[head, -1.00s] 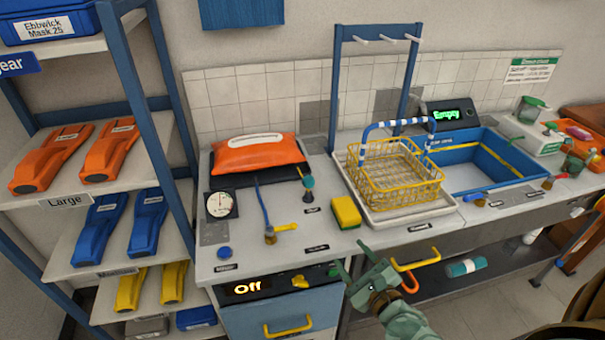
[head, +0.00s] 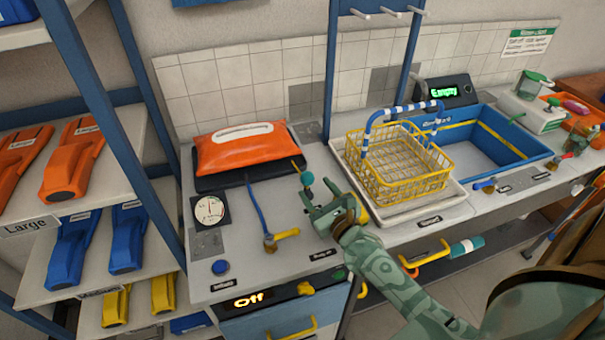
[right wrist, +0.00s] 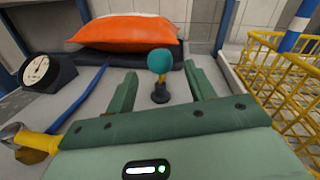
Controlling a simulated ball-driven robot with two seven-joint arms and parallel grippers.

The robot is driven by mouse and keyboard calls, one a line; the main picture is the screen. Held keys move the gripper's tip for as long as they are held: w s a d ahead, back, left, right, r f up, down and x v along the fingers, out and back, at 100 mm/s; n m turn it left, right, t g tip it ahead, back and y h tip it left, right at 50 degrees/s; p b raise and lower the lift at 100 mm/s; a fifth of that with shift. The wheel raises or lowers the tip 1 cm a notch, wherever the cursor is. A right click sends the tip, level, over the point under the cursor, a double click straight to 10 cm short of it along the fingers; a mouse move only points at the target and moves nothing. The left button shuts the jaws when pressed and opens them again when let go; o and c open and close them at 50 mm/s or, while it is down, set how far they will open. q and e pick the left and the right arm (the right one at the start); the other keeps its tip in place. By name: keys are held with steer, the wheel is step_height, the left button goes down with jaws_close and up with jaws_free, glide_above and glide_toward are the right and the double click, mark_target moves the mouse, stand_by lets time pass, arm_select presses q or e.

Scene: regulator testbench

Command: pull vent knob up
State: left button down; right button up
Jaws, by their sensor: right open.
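A teal ball-topped knob (head: 307,179) stands upright on a thin stem on the grey bench, in front of the orange pouch. I take it as the vent knob; its label is not readable. My right gripper (head: 317,194) is open and empty, just in front of the knob. In the right wrist view the knob (right wrist: 161,60) stands roughly centred between the open fingers (right wrist: 162,84), a little beyond their tips and apart from both. The stem and dark base show there. My left gripper is not in view.
A yellow wire basket (head: 397,165) on a tray stands right of the knob. A blue hose with a yellow-handled valve (head: 285,234) and a round gauge (head: 210,210) lie to the left. The orange pouch (head: 240,148) lies behind.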

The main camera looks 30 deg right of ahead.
mark_target(304, 174)
steer(key=w, duration=0.2)
steer(key=w+b, duration=0.1)
steer(key=w, duration=0.4)
steer(key=shift+w+d, duration=0.35)
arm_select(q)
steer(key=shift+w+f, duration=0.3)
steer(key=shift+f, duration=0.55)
